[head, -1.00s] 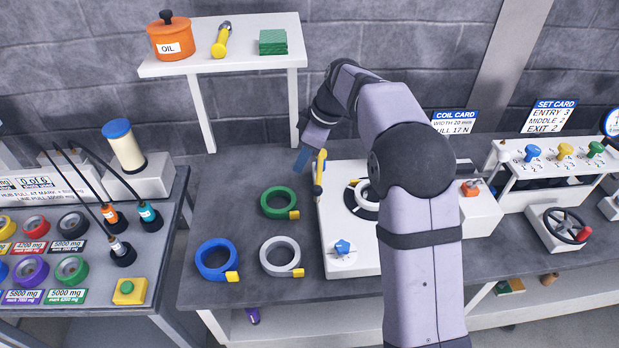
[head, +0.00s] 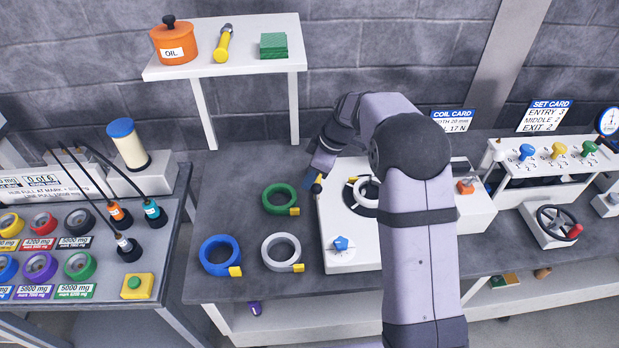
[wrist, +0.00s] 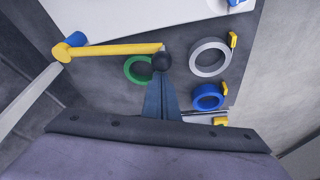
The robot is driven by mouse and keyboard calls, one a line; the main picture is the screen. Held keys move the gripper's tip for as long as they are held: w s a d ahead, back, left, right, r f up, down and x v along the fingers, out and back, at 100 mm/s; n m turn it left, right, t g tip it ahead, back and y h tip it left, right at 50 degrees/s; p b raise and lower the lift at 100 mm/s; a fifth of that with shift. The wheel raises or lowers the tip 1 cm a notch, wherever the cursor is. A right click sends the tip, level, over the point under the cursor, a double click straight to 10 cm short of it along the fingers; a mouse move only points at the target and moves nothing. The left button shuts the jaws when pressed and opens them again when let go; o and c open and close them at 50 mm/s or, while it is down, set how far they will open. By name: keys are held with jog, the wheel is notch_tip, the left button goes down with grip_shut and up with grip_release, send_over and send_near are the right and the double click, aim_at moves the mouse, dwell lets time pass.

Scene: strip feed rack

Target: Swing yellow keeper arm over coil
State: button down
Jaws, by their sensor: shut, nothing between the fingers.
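The yellow keeper arm (wrist: 110,49) runs across the wrist view from a yellow pivot with a blue end at the left to a black knob (wrist: 161,62). In the head view only a small yellow part (head: 318,188) shows at the white plate's left edge; my gripper hides the rest.
Green (head: 280,199), blue (head: 218,255) and white (head: 282,252) loose rings lie on the bench left of the white plate (head: 340,262). A blue knob (head: 341,243) stands on its front corner. A shelf (head: 222,66) with an orange oil pot stands behind.

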jog(key=shift+d, duration=0.1)
jog(key=shift+d+f+n+b, duration=0.1)
jog(key=shift+d+n+b, duration=0.2)
jog(key=shift+d, duration=0.1)
jog(key=w+d+n+g+p, duration=0.1)
jog(key=w+d+n+p, duration=0.1)
jog(key=d, duration=0.6)
jog(key=w+d+n+g+p, duration=0.1)
jog(key=d+n+p, duration=0.3)
jog(key=d, duration=0.4)
jog(key=shift+w+d, duration=0.15)
jog(key=shift+w, duration=0.2)
jog(key=shift+w+d+p, duration=0.1)
jog(key=shift+d+p, duration=0.1)
jog(key=shift+p, duration=0.1)
jog(key=shift+a+b, duration=0.2)
jog(key=shift+b, duration=0.3)
